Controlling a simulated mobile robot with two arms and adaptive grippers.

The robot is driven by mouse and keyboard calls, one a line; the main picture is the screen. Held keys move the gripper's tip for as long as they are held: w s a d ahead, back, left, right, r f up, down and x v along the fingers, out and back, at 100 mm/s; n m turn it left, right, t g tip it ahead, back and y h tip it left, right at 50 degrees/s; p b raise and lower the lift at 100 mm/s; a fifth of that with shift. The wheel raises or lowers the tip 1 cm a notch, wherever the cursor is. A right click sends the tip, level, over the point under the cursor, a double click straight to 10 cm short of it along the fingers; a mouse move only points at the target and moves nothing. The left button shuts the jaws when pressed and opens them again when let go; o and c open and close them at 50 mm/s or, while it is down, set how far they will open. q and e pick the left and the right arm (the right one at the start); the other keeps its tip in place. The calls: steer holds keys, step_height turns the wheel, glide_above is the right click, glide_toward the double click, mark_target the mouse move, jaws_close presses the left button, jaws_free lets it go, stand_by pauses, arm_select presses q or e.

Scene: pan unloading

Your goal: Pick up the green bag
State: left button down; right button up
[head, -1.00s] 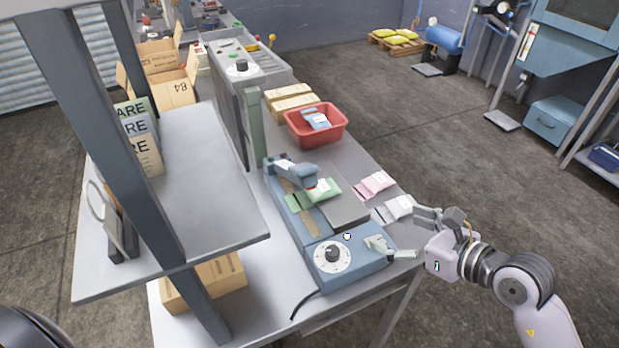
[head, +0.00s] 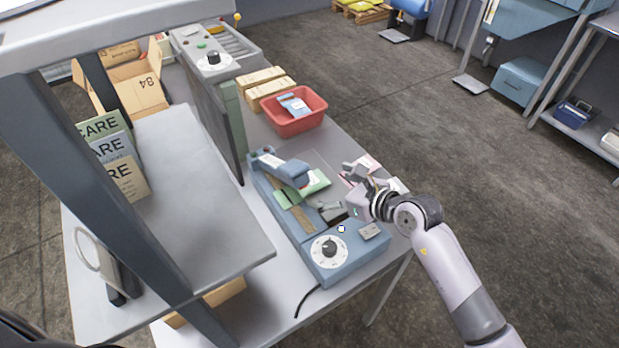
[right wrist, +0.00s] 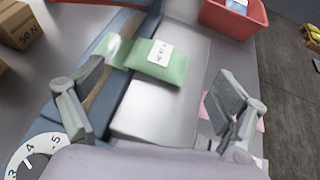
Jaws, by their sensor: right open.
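The green bag (head: 318,184) lies on the blue sealing machine (head: 345,262), partly under the machine's raised-looking blue arm (head: 285,170). It also shows in the right wrist view (right wrist: 165,64), with a white label, reaching onto the grey plate (right wrist: 160,110). My right gripper (head: 343,191) is open and empty, just to the right of the green bag. In the right wrist view its two fingers (right wrist: 160,88) stand wide apart, with the bag ahead between and beyond them. The bag's far left end is partly hidden by the machine's arm in the head view. My left gripper is not in view.
A red bin (head: 295,122) with blue and white packets stands behind the machine. A pink bag (head: 369,163) lies right of the plate, partly hidden by my gripper. A grey shelf (head: 190,200) with printed bags stands at left. Cardboard boxes (head: 262,85) are behind.

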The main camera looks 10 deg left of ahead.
mark_target(313, 180)
steer(key=shift+w+a+f, duration=0.3)
steer(key=shift+a, duration=0.15)
steer(key=shift+w+a+p, duration=0.25)
steer(key=shift+a+p, duration=0.15)
steer(key=shift+p, duration=0.05)
steer(key=p+x, duration=0.1)
steer(key=x, duration=0.2)
steer(key=shift+w+a, duration=0.1)
steer(key=shift+w, duration=0.05)
steer(key=shift+w+a+f, duration=0.25)
steer(key=shift+a+f, duration=0.05)
steer(key=shift+a, duration=0.1)
steer(key=shift+c, duration=0.7)
steer(key=c, duration=1.5)
steer(key=shift+c, duration=0.2)
